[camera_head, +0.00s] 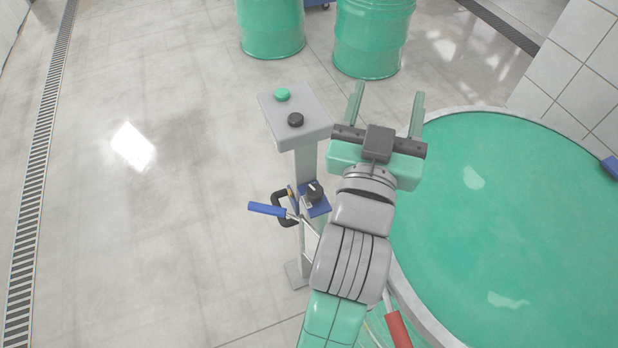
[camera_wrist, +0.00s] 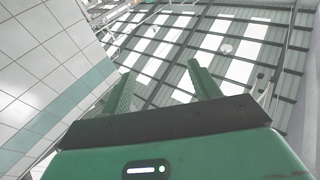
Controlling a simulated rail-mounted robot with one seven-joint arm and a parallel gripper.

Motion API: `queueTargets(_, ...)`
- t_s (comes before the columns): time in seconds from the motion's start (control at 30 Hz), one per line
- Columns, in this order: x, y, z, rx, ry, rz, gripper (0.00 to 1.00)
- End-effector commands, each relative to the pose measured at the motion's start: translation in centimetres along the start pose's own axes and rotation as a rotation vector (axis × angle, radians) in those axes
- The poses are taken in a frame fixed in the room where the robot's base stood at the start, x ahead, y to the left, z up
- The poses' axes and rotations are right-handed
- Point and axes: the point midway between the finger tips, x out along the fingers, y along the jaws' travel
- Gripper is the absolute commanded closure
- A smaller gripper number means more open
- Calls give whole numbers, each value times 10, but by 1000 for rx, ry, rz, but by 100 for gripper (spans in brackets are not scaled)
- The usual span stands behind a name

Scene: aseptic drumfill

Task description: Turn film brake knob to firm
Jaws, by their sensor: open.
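A black knob (camera_head: 314,191) with a light pointer mark sits on a small blue plate (camera_head: 321,208) on the side of a grey post. It looks like the film brake knob, but no lettering or setting marks are readable. My gripper (camera_head: 388,91) is open and empty, raised above and to the right of the knob in the head view, well apart from it. In the wrist view my gripper's two green fingers (camera_wrist: 160,78) stand apart with nothing between them. The wrist view faces the ceiling and wall, so the knob is not in it.
The post carries a grey control box (camera_head: 291,106) with green and black buttons. A blue-handled lever (camera_head: 266,209) and black loop stick out left of the knob. A large round green-topped vessel (camera_head: 510,220) fills the right. Green drums (camera_head: 371,38) stand behind. Floor at left is clear.

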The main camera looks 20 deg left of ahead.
Motion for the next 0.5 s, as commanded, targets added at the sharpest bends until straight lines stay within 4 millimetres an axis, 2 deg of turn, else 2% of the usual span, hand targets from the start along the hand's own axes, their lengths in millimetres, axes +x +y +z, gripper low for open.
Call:
queueTargets(0.1, 14, -23, 58, 8, -130, -47, 38)
queueTargets(0.17, 15, -37, 95, 12, -201, -73, 38)
queueTargets(0.23, 9, -53, 142, 15, -289, -104, 38)
queueTargets(0.33, -12, -75, 210, 16, -417, -146, 38)
queueTargets(0.4, -36, -90, 256, 14, -504, -174, 38)
queueTargets(0.5, -66, -102, 302, 12, -589, -199, 38)
